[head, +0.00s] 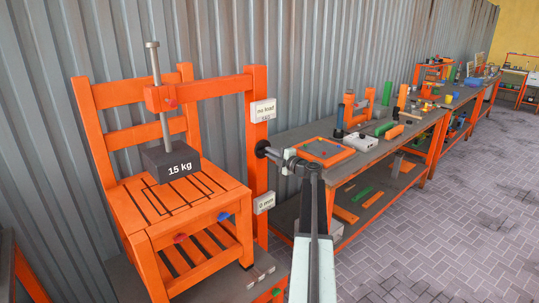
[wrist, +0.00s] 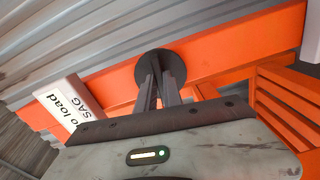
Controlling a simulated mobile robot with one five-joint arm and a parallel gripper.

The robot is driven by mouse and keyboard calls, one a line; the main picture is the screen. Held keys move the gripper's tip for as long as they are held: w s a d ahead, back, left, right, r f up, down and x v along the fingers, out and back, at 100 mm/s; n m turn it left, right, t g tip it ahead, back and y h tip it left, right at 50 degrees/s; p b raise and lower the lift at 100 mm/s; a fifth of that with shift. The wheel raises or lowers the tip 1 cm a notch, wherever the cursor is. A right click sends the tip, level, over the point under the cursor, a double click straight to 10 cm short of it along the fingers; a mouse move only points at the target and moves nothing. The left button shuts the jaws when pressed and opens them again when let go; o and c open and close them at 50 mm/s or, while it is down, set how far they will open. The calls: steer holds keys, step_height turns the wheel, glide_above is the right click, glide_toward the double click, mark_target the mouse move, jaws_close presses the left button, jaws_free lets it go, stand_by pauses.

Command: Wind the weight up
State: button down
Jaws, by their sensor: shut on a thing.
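The weight is a dark block marked "15 kg" (head: 171,162) on the lower end of a grey rod (head: 155,80). The rod runs up through an orange block on a crossbar. The weight is at the slatted seat of an orange chair (head: 180,205); I cannot tell if it touches. A black round knob (head: 262,149) is on the orange post right of the chair; it also shows in the wrist view (wrist: 168,61). My gripper (head: 272,153) reaches it from the right. In the wrist view my gripper (wrist: 157,82) is shut on the knob, its fingers hiding part of it.
Signs reading "no load" (head: 263,110) and "0 mm" (head: 264,203) are on the post above and below the knob. A workbench (head: 375,152) with parts runs along the corrugated wall to the right. Paved floor (head: 440,220) is clear at right.

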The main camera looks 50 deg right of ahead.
steer(key=c, duration=1.5)
jaws_free()
steer(key=s, duration=0.7)
steer(key=shift+s+a, duration=0.25)
steer(key=shift+s, duration=0.1)
